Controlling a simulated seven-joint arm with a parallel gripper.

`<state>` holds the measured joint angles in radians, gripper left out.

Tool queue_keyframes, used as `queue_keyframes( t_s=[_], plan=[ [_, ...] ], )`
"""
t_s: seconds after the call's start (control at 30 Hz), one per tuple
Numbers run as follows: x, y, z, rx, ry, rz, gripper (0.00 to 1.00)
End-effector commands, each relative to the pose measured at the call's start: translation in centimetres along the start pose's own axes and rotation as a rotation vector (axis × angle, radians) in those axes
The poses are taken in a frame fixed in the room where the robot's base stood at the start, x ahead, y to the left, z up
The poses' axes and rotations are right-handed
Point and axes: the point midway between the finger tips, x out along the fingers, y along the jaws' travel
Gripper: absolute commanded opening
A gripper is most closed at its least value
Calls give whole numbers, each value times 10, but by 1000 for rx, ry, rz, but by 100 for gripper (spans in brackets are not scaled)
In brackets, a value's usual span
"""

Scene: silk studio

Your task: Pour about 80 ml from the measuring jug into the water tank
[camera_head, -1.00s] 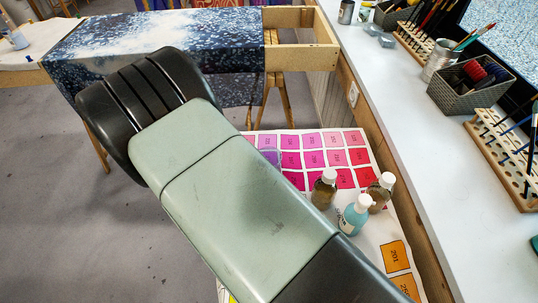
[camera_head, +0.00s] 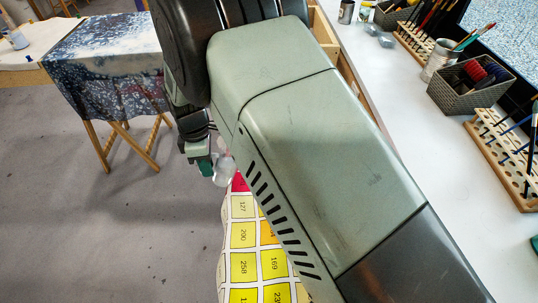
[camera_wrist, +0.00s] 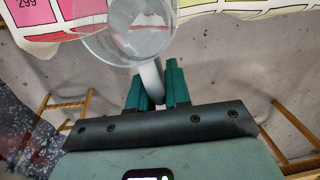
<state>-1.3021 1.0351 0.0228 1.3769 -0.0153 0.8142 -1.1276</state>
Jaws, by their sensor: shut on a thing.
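The measuring jug (camera_wrist: 131,30) is clear and shows at the top of the wrist view, with its pale handle (camera_wrist: 151,80) between the green fingers. My gripper (camera_wrist: 151,88) is shut on that handle. In the head view the jug (camera_head: 223,169) shows small beside my gripper (camera_head: 204,168), partly hidden by my arm, near the edge of the colour chart. The jug looks about upright, but its tilt and liquid level cannot be read. I cannot make out the water tank in either view; my arm covers much of the middle.
A sheet of numbered colour swatches (camera_head: 243,235) lies under my arm. A cloth-covered trestle (camera_head: 105,65) stands back left. Grey floor is open at left.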

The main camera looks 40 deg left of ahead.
Motion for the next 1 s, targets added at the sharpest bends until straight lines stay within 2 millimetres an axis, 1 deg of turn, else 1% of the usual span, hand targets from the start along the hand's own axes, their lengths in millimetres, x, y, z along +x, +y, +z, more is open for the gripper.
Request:
queue_keyframes(
  t_s=[0.03, 0.43, 0.7, 1.0],
  plan=[
    [-5, 1, 6, 3, 32, -3, 0],
    [-32, 2, 35, -19, 287, -35, 0],
    [-43, 2, 41, -33, 402, -52, 0],
    [-49, 2, 44, -40, 471, -61, 0]
  ],
)
